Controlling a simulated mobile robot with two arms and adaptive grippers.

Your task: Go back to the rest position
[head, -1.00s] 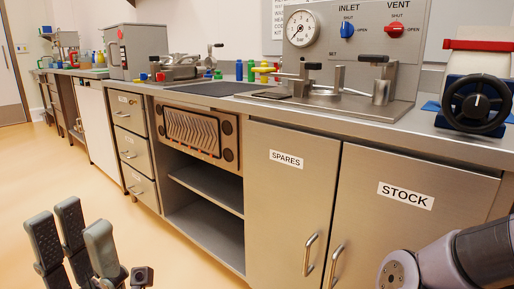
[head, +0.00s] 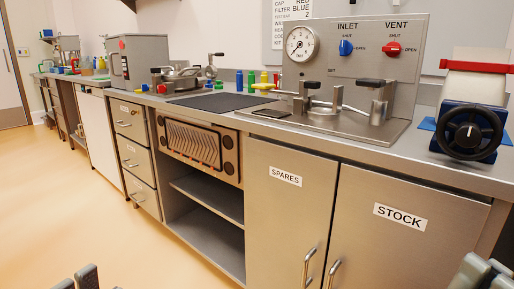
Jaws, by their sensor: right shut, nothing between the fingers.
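My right gripper (head: 482,271) shows at the lower right corner. Its dark grey-green fingers are close together and shut, with nothing seen between them. My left gripper (head: 84,279) shows only as fingertips at the bottom edge on the left, over the floor. Most of it is cut off, so I cannot tell whether it is open or shut. Both grippers are in front of the workbench and apart from it.
Below are SPARES (head: 285,215) and STOCK (head: 400,245) doors and open shelves (head: 210,215). The floor (head: 60,200) at left is clear.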

